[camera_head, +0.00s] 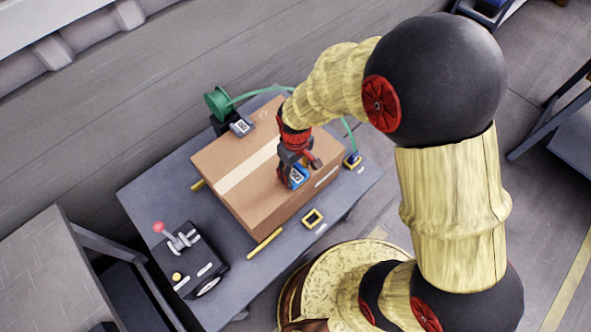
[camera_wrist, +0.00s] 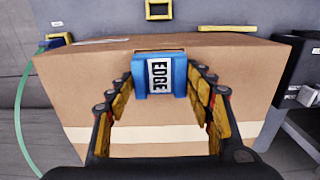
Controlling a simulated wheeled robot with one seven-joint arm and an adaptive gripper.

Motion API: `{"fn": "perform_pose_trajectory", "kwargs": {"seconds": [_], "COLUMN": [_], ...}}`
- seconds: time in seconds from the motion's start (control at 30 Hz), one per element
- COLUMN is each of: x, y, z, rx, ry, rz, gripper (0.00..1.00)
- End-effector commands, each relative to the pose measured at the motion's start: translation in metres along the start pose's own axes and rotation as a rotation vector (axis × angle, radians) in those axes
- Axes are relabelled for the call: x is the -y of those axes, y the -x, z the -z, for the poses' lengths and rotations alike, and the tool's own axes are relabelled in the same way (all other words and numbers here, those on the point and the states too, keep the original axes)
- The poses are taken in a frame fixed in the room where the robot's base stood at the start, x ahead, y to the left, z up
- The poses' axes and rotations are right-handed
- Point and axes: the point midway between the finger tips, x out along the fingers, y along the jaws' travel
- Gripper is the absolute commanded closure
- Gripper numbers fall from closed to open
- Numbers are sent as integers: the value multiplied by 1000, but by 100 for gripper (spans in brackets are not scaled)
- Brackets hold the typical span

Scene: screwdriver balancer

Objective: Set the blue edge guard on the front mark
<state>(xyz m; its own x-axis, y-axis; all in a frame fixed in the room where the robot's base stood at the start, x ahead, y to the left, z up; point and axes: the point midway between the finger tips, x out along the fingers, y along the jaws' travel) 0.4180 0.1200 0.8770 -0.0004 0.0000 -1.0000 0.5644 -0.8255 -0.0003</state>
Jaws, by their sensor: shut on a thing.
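The blue edge guard (camera_head: 297,176), with a white label, is between my gripper's fingers above the cardboard box. In the wrist view the guard (camera_wrist: 140,80) stands with its "EDGE" label facing the camera, near the box's front top edge. My gripper (camera_head: 290,177) is shut on it; its fingers (camera_wrist: 162,85) show on both sides of the guard. I cannot tell whether the guard touches the box. A thin dark outline shows on the box just behind the guard in the wrist view; whether this is the front mark is unclear.
The cardboard box (camera_head: 245,195) stands on a grey table (camera_head: 145,196). A yellow-framed square (camera_head: 313,218) and yellow bar (camera_head: 264,243) lie in front. A green reel (camera_head: 217,103) with strap is behind; a black lever device (camera_head: 190,260) is at left.

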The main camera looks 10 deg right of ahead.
Motion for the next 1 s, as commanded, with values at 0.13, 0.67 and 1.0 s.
{"fn": "perform_pose_trajectory", "kwargs": {"seconds": [0.13,0.67,1.0], "x": [0,0,0], "y": [0,-8,-8], "z": [0,0,0], "rx": [0,0,-1], "ry": [0,0,0], "rz": [0,0,0], "gripper": [69,69,69]}}
